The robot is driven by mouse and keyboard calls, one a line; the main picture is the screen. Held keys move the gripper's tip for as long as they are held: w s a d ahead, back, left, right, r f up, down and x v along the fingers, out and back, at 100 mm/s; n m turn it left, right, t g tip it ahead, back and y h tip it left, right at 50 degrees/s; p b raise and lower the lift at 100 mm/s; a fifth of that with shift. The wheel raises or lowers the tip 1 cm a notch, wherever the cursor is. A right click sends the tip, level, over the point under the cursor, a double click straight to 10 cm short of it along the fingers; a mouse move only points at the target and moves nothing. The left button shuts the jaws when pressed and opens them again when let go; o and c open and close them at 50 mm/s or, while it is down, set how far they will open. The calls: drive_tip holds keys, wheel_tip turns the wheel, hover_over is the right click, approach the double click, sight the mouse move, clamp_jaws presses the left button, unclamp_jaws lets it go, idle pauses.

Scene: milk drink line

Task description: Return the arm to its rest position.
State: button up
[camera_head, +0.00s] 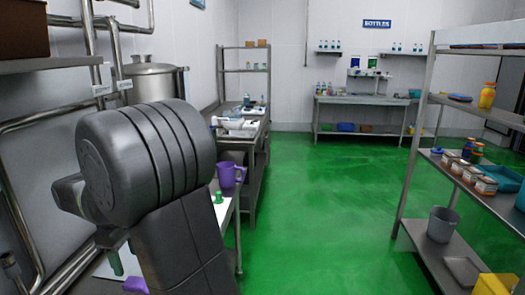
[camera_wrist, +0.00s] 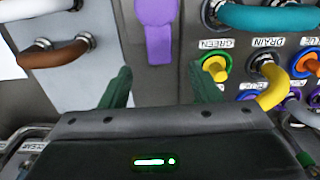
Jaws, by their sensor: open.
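My gripper (camera_wrist: 160,76) is open in the wrist view, its two green fingers apart with nothing between them. Beyond them is a grey panel with colored hose fittings. A purple strap-like piece (camera_wrist: 155,30) lies beyond the gap between the fingers; I cannot tell whether anything touches it. In the head view my dark arm fills the left foreground, bent over the left bench; a green fingertip shows low at the left, and the rest of the gripper is mostly hidden.
A yellow hose (camera_wrist: 272,90) and a teal hose (camera_wrist: 270,18) are at the right of the panel, a brown hose (camera_wrist: 52,55) at the left. Pipes and a steel tank (camera_head: 152,80) stand by my arm. A purple jug (camera_head: 227,175) is on the bench. The green floor (camera_head: 320,220) is clear.

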wheel_tip(320, 180, down, 8)
drive_tip(key=shift+f, duration=0.1)
drive_tip(key=shift+w+r+m, duration=0.2)
drive_tip(key=shift+w+m, duration=0.15)
drive_tip(key=shift+m, duration=0.35)
